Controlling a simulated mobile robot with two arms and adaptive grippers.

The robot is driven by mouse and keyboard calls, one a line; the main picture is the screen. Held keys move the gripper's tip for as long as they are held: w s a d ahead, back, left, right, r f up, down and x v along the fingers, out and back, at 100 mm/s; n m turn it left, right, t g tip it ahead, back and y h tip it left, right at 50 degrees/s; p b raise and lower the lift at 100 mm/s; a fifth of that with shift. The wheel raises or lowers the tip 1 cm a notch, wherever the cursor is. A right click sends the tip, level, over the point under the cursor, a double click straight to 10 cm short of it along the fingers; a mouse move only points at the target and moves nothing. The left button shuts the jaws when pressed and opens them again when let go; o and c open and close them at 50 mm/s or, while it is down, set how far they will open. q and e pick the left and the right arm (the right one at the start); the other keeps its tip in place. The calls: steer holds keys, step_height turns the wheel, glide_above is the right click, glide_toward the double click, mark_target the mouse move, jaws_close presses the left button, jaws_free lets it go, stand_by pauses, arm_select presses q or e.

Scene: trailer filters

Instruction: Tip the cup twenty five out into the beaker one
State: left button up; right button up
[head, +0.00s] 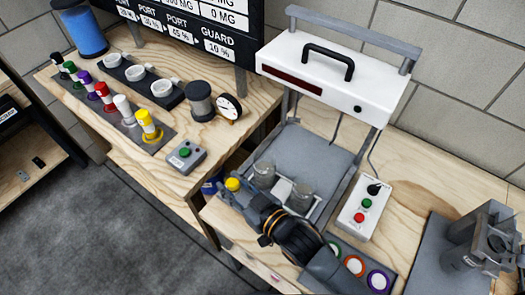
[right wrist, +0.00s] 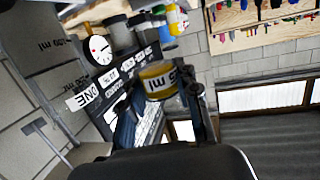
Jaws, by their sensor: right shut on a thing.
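A small cup with a yellow band (right wrist: 157,78) sits between the fingers of my right gripper (right wrist: 162,112) in the right wrist view. Its yellow part (head: 233,184) also shows in the head view. My right gripper (head: 243,200) is shut on this cup, just left of two clear glass beakers. One beaker (head: 264,172) stands farther back, the other (head: 301,195) nearer and to the right. I cannot read a number on either beaker in the head view. A label ONE (right wrist: 86,97) shows in the right wrist view. The cup's exact tilt and contents are unclear.
A white machine (head: 335,72) with a black handle stands over the grey tray (head: 305,150). A white button box (head: 361,210) is to its right. Several coloured-topped containers (head: 103,92) and a grey button box (head: 186,155) are on the left bench.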

mark_target(265, 171)
steer(key=shift+w+d, duration=0.2)
steer(key=shift+w+d+r+m+b, duration=0.1)
steer(key=shift+w+d+m+b, duration=0.1)
steer(key=shift+m+b, duration=0.3)
steer(key=shift+d+r+m, duration=0.1)
steer(key=shift+d+m, duration=0.1)
steer(key=shift+m, duration=0.2)
arm_select(q)
step_height(265, 171, down, 2)
steer(key=shift+f+b, duration=0.1)
steer(key=shift+b, duration=0.55)
arm_select(e)
steer(key=r+m, duration=0.1)
steer(key=w+d+r+m+g+y, duration=0.1)
steer(key=r, duration=0.1)
steer(key=w+d+r+m, duration=0.1)
steer(key=m, duration=0.1)
steer(key=shift+w+d+r, duration=0.1)
steer(key=shift+w+r, duration=0.05)
steer(key=shift+w, duration=0.05)
arm_select(q)
steer(key=shift+s+f, duration=0.1)
steer(key=shift+f, duration=0.05)
arm_select(e)
steer(key=shift+d+y, duration=0.1)
steer(key=shift+y, duration=0.2)
